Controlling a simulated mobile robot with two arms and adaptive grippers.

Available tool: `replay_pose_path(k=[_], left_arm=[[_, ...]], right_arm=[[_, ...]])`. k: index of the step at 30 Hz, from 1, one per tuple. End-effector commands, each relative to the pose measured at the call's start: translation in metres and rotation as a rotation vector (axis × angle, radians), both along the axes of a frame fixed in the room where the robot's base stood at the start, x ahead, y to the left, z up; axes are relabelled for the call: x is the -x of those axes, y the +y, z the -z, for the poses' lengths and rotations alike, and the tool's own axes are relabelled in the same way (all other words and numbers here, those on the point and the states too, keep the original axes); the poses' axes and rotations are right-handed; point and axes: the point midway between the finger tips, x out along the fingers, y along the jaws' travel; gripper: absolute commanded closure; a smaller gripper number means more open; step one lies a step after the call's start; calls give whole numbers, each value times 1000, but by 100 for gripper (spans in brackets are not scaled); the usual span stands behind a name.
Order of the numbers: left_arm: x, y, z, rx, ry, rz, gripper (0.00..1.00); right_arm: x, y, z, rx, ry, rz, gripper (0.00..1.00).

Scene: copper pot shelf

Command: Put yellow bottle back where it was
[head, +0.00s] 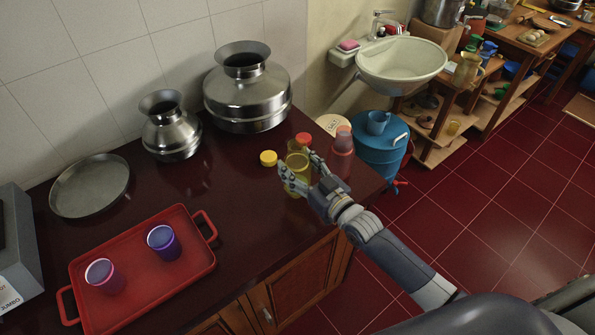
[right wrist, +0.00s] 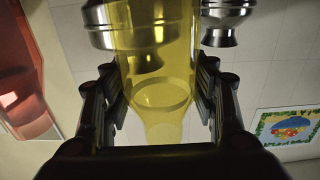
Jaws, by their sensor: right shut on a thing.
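The yellow bottle (head: 297,161) is see-through and looks upright above the right end of the dark red counter (head: 236,205). My right gripper (head: 298,178) has its fingers around the bottle's body and is shut on it. In the right wrist view the yellow bottle (right wrist: 158,65) fills the space between the two fingers of my right gripper (right wrist: 160,110). The fingers hide part of the bottle in the head view, and I cannot tell whether its base touches the counter. My left gripper is not in view.
A see-through red bottle (head: 343,150) stands close to the right. A yellow lid (head: 268,158) and a red lid (head: 303,138) are close by. Two steel pots (head: 247,95) (head: 171,132) stand behind. A red tray (head: 135,285) with two purple cups is at left. The counter's middle is clear.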

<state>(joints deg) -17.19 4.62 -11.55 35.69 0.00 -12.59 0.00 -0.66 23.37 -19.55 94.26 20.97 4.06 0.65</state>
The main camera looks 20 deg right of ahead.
Motion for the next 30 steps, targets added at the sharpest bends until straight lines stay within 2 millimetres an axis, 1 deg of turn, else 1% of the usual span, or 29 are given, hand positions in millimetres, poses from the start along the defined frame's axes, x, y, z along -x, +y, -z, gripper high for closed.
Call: replay_pose_path(k=[1, 3, 6, 14, 18, 19, 20, 21, 22, 30], left_arm=[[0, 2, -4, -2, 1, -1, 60], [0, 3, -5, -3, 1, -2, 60], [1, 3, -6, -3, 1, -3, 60], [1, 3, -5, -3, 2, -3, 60], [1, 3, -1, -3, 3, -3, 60], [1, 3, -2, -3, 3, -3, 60], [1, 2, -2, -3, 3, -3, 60], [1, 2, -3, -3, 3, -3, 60], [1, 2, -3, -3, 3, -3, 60], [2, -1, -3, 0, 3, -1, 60]], right_arm=[[1, 1, 9, 0, 9, -1, 88], [1, 1, 18, 0, 7, -1, 88], [1, 1, 25, -1, 4, -1, 88], [2, 2, 27, -1, 3, -1, 88], [2, 2, 31, -1, 4, -1, 88], [2, 2, 32, 0, 5, -1, 44], [2, 2, 31, 0, 5, -1, 37], [2, 2, 31, 0, 5, -1, 28], [2, 2, 31, 0, 5, -1, 26], [2, 2, 31, 0, 5, -2, 26]])
